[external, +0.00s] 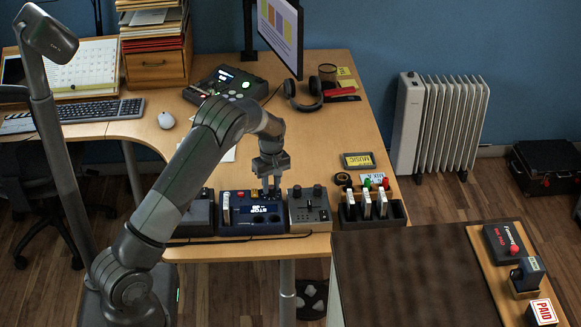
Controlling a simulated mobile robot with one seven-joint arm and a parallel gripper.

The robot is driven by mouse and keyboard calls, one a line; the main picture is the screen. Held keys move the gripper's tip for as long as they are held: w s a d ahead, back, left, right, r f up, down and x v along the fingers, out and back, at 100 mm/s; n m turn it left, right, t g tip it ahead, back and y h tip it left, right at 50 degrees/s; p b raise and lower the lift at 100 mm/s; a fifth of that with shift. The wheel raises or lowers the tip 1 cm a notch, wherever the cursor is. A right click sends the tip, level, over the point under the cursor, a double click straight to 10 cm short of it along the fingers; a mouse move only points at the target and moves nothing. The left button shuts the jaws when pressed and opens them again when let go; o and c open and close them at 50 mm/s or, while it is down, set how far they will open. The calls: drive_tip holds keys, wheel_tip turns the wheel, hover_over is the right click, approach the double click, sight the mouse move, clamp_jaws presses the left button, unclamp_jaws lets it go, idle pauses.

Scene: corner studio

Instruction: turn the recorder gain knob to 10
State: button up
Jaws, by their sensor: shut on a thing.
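A dark blue device (238,224) with a lit blue display sits near the front edge of the desk; I take it to be the recorder. My gripper (270,191) points straight down over its back right part. The fingers are shut on a small knob there, the gain knob as far as I can tell. The fingers hide most of the knob. Its pointer and scale are too small to read, so its setting cannot be told.
A grey box with knobs (309,208) stands close to the right of the blue device, and a dark box (200,212) close to its left. A black rack (372,218) with white items is further right. Headphones (303,94) and a monitor (281,30) are behind.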

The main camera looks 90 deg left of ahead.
sight(272, 187)
drive_tip(key=m, duration=0.5)
drive_tip(key=shift+m, duration=0.3)
drive_tip(key=m, duration=0.5)
drive_tip(key=shift+m, duration=0.4)
drive_tip(key=o, duration=1)
wheel_tip(272, 187, up, 11)
drive_tip(key=shift+w+d+f, duration=0.1)
idle(0.4)
